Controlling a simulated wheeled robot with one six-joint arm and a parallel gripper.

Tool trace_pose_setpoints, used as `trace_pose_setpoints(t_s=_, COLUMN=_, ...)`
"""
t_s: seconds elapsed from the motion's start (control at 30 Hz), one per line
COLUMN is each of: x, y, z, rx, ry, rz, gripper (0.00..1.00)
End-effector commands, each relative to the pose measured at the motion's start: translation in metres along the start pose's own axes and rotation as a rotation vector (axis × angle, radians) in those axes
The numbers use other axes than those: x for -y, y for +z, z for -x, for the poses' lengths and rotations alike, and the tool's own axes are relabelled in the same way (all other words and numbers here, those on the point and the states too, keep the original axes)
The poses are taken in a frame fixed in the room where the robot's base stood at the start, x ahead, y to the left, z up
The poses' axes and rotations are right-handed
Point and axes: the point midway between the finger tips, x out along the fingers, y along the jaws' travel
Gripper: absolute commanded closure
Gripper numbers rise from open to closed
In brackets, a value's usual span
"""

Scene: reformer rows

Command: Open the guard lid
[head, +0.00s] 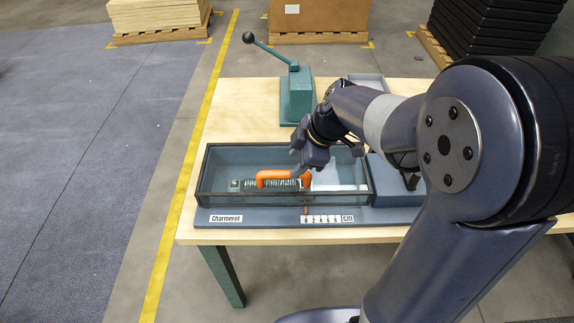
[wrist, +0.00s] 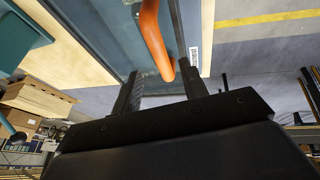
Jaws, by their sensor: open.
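The guard lid (head: 225,196) is a clear panel in a dark frame on a long blue-grey box. It looks shut. An orange handle (head: 272,174) rises from it, with a spring-like coil (head: 260,185) visible through the panel. My gripper (head: 300,168) is at the right end of the handle in the head view. In the wrist view my gripper (wrist: 161,72) has its two dark fingers apart, with the orange handle (wrist: 154,38) appearing between them. I see no clear contact between finger and handle.
A green lever press (head: 297,95) with a black-knobbed arm stands behind the box. A printed scale (head: 328,218) and a name label (head: 226,218) are on the front edge. A grey block (head: 395,185) is at the right. The left table top is clear.

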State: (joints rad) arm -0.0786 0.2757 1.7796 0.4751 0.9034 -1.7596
Motion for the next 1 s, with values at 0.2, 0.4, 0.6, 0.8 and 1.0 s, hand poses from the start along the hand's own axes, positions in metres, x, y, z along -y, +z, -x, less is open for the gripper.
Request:
trace_pose_setpoints(t_s=0.2, x=0.000, y=-0.001, z=-0.034, rx=-0.001, ry=-0.004, rz=-0.001, gripper=0.59)
trace_pose_setpoints(t_s=0.4, x=0.000, y=0.000, z=-0.049, rx=0.000, ry=0.000, rz=-0.001, gripper=0.59)
trace_pose_setpoints(t_s=0.6, x=0.000, y=0.000, z=-0.052, rx=0.000, ry=0.001, rz=-0.001, gripper=0.59)
trace_pose_setpoints(t_s=0.8, x=0.000, y=0.000, z=-0.051, rx=0.000, ry=0.001, rz=-0.001, gripper=0.64)
trace_pose_setpoints(t_s=1.0, x=0.000, y=0.000, z=-0.051, rx=0.000, ry=0.001, rz=-0.001, gripper=0.81)
